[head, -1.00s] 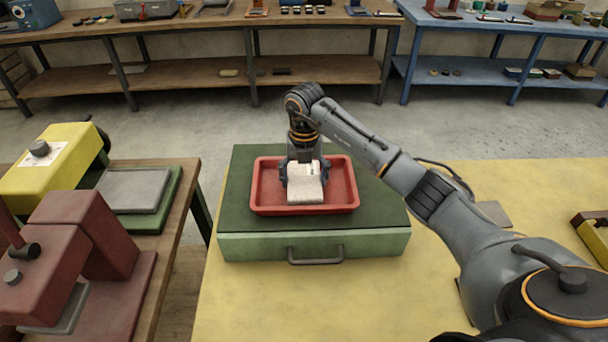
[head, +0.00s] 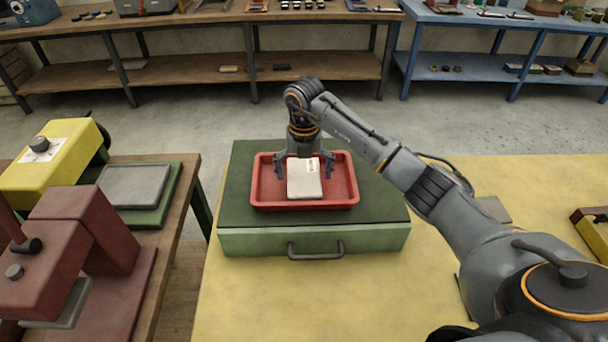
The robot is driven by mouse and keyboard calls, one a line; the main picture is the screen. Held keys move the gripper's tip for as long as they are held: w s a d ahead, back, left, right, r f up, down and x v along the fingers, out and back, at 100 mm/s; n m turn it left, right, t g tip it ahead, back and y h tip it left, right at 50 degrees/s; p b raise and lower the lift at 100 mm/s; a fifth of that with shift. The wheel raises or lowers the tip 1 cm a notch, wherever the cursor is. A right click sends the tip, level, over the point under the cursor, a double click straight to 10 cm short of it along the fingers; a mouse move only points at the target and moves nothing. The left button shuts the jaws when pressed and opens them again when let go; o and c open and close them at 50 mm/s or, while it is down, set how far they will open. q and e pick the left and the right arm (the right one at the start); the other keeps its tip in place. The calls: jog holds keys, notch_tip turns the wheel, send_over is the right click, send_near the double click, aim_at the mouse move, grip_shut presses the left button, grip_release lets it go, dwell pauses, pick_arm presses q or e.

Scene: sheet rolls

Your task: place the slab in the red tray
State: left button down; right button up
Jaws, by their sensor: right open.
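The pale slab (head: 304,182) lies in the red tray (head: 262,203), near its middle, with a small dark mark near its top right. The tray sits on the green case (head: 235,208). My right gripper (head: 303,172) is open above the slab, with one finger to its left and one to its right, both apart from it. The slab's far edge is partly hidden behind the gripper. My left gripper is not in view.
The green case has a front handle (head: 316,255) and stands on the yellow table (head: 270,305). A maroon machine (head: 65,250) and a yellow machine (head: 50,165) stand on the wooden table at left. A grey plate (head: 493,208) lies right of my forearm.

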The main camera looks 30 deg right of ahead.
aim_at(304, 175)
notch_tip(304, 175, up, 12)
jog(key=b, duration=0.1)
jog(key=shift+f+b, duration=0.25)
jog(key=shift+b, duration=0.05)
jog(key=shift+f, duration=0.1)
dwell(0.3)
